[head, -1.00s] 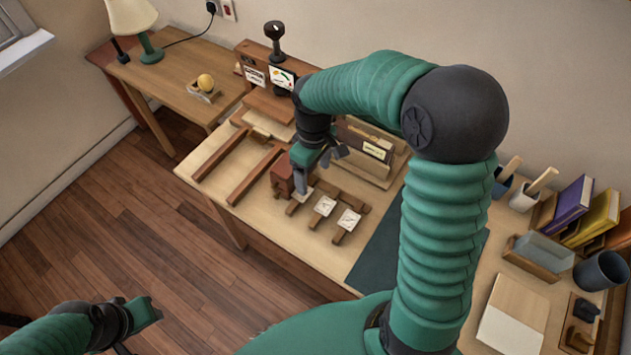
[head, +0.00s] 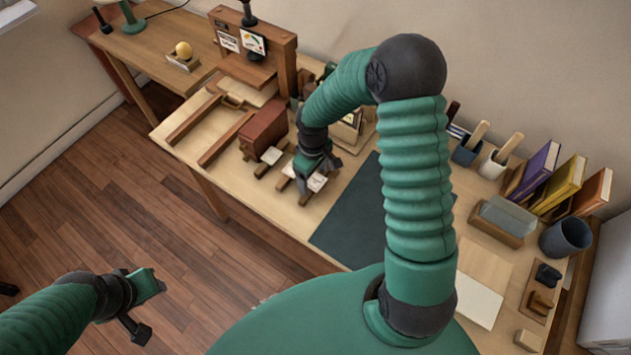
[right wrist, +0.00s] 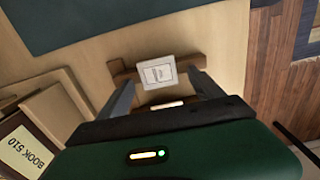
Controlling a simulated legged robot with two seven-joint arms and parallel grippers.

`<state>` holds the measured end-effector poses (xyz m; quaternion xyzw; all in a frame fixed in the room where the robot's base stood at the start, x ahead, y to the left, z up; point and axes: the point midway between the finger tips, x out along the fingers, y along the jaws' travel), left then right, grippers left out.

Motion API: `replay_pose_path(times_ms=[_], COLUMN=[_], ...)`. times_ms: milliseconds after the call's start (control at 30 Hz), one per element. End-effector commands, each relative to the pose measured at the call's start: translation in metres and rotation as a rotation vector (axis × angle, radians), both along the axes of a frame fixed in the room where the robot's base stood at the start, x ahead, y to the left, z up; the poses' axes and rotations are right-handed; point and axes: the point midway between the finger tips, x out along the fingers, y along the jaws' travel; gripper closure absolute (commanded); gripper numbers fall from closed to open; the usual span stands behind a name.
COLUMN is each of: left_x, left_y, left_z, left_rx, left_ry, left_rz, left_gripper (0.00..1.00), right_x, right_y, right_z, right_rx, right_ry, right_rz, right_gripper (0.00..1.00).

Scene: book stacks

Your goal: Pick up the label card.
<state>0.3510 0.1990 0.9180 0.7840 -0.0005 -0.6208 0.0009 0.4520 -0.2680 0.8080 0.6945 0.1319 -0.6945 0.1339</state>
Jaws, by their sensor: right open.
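A white label card (right wrist: 158,72) with a small dark drawing sits on a wooden holder (right wrist: 125,76) in the right wrist view. My right gripper (right wrist: 156,84) is open, with one finger on each side of the card; I cannot tell whether either touches it. In the head view my right gripper (head: 319,176) is over the rightmost card (head: 317,183) of a short row and partly hides it. Another card (head: 271,155) lies to its left. My left gripper (head: 146,306) is open and empty, above the floor.
A red-brown box (head: 263,130) stands left of the cards. A dark green mat (head: 345,225) lies to their right. Books (head: 557,185), a grey cup (head: 566,237) and a clear block (head: 508,214) fill the right end of the desk.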

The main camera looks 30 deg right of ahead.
Motion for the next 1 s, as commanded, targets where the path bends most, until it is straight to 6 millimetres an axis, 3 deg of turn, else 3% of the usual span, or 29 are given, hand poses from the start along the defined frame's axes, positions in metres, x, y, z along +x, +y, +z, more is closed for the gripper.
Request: replay_pose_path(times_ms=[167,633,1000], left_x=[0.0002,0.0001,0.0002], left_y=[-0.0001,-0.0001,-0.0001], left_z=[0.0001,0.0,0.0015], left_rx=[0.0,0.0,0.0], left_ry=[0.0,0.0,0.0], left_rz=[0.0,0.0,0.0], left_gripper=[0.64,0.64,0.64], right_x=[0.0002,-0.0003,0.0001], right_y=[0.0,0.0004,0.0004], right_z=[0.0004,0.0005,0.0088], right_rx=[0.0,0.001,0.0], right_ry=[-0.001,0.0,-0.001], right_rz=[0.0,0.0,0.0], right_gripper=[0.26,0.87,0.88])
